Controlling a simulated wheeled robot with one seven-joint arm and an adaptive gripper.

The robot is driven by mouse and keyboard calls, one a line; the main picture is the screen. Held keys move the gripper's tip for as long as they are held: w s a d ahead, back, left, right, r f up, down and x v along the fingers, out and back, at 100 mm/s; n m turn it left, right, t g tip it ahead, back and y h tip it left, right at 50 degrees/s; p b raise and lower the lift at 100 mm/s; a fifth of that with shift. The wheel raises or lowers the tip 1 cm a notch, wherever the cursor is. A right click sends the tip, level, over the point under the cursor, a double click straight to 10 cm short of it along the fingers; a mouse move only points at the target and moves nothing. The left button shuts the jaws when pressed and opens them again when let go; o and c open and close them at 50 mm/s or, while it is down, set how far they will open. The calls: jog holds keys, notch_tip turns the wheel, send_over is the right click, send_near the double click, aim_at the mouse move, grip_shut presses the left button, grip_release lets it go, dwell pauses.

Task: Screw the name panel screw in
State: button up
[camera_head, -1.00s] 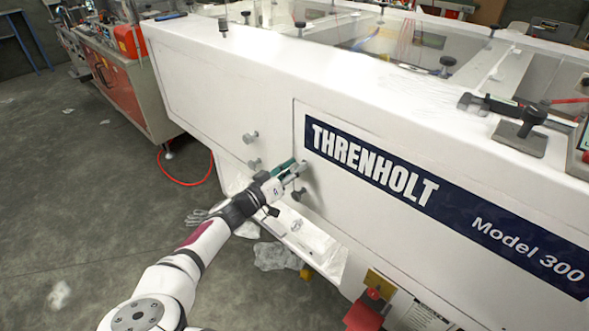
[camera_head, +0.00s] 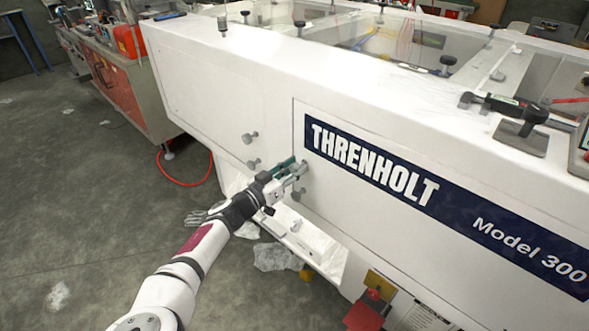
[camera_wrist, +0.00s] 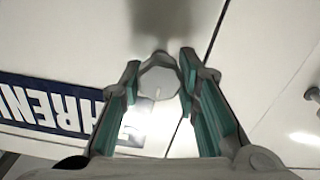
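The name panel screw (camera_wrist: 159,79) has a pale grey faceted head and sits at the panel's left edge. In the wrist view its head lies between my two green-padded fingertips. My gripper (camera_head: 298,168) also shows in the wrist view (camera_wrist: 160,78); it is open around the head, with what look like thin gaps at both sides. In the head view the fingers partly hide the screw. The white name panel carries a dark blue THRENHOLT Model 300 label (camera_head: 455,219), seen upside down in the wrist view (camera_wrist: 50,105).
Other grey knobs stick out of the machine's white side: two to the left (camera_head: 250,138) (camera_head: 253,164) and one just below my gripper (camera_head: 296,196). A ledge with crumpled plastic (camera_head: 318,247) runs below. A red block (camera_head: 366,312) is at the lower right. Grey floor is open at left.

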jog(key=o, duration=0.5)
jog(key=shift+f, duration=0.1)
jog(key=shift+c, duration=0.2)
jog(key=shift+a, duration=0.1)
jog(key=v, duration=0.7)
jog(key=shift+s, duration=0.2)
jog(key=shift+a, duration=0.1)
